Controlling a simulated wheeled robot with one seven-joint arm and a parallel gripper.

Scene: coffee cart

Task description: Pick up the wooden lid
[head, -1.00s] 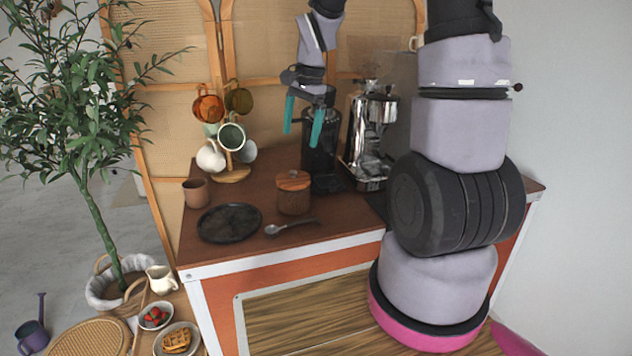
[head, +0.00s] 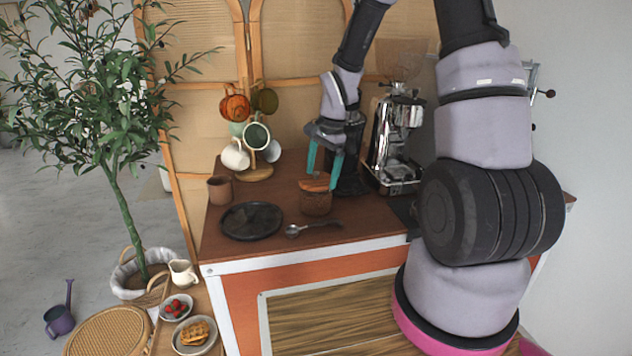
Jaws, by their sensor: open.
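The wooden lid (head: 314,185) sits on top of a small round wooden jar (head: 316,205) on the brown cart top. My gripper (head: 322,179) is open, with its two teal fingers pointing down. In the picture the left fingertip is just above the lid and the right fingertip overlaps the lid's right edge. I cannot tell whether either finger touches it. The right finger hides part of the lid.
A round black plate (head: 251,221) and a spoon (head: 308,230) lie in front of the jar. A brown cup (head: 220,189) and a mug tree (head: 254,174) stand to the left. A dark grinder (head: 350,175) stands close behind, and a chrome espresso machine (head: 397,142) to the right.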

